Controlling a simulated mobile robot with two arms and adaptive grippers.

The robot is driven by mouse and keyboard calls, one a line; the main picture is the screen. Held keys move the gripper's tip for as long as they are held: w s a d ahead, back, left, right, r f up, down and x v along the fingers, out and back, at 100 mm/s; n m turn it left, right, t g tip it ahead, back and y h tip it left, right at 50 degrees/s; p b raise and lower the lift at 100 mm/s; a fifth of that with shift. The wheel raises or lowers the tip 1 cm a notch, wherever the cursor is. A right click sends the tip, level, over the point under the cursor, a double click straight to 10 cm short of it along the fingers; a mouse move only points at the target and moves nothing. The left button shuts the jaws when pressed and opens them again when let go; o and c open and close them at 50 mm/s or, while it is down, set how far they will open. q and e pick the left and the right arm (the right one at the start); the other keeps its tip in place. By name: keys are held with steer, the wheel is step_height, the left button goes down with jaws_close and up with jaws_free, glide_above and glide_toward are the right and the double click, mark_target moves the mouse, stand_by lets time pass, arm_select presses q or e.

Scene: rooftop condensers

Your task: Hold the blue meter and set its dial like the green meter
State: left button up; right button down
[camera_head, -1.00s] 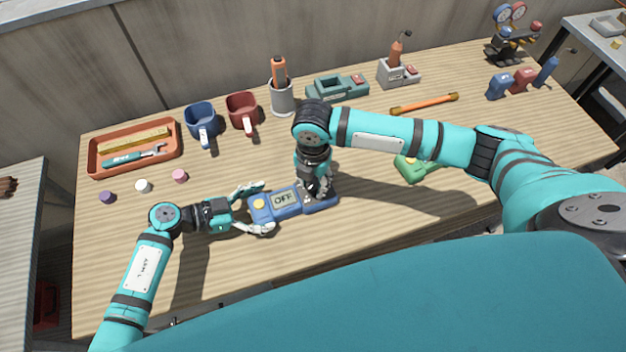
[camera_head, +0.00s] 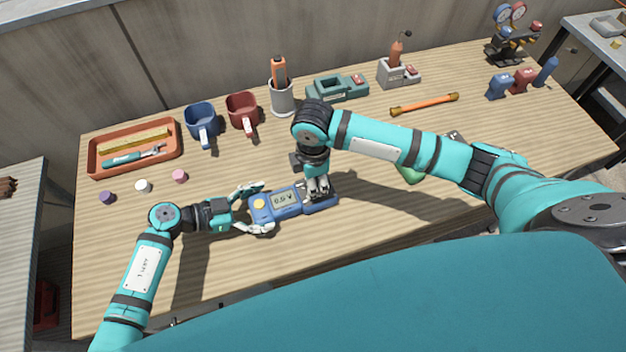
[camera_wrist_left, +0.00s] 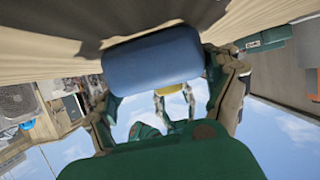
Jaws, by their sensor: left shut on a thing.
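The blue meter (camera_head: 290,215) lies on the bench with its screen up, showing what looks like 0.0 V. My left gripper (camera_head: 257,208) is shut on its left end, one finger along each side; the meter's blue end (camera_wrist_left: 153,60) fills the middle of the left wrist view. A yellow button (camera_head: 259,203) is beside the screen. My right gripper (camera_head: 318,188) points down at the meter's right end, where the dial is hidden under its fingers; whether they grip is unclear. The green meter (camera_head: 409,175) is mostly hidden behind my right arm, its reading and dial setting not visible.
An orange tray (camera_head: 96,169) with tools, a blue mug (camera_head: 201,118), a red mug (camera_head: 241,106) and a grey cup (camera_head: 283,100) stand along the back. Small caps lie at the left. An orange rod (camera_head: 425,103) lies behind my right arm. The front bench is clear.

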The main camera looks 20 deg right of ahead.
steer(key=m, duration=1.1)
steer(key=shift+a, duration=0.1)
steer(key=shift+m, duration=1.6)
steer(key=c, duration=0.9)
jaws_free()
steer(key=shift+c, duration=0.2)
steer(key=shift+r, duration=0.1)
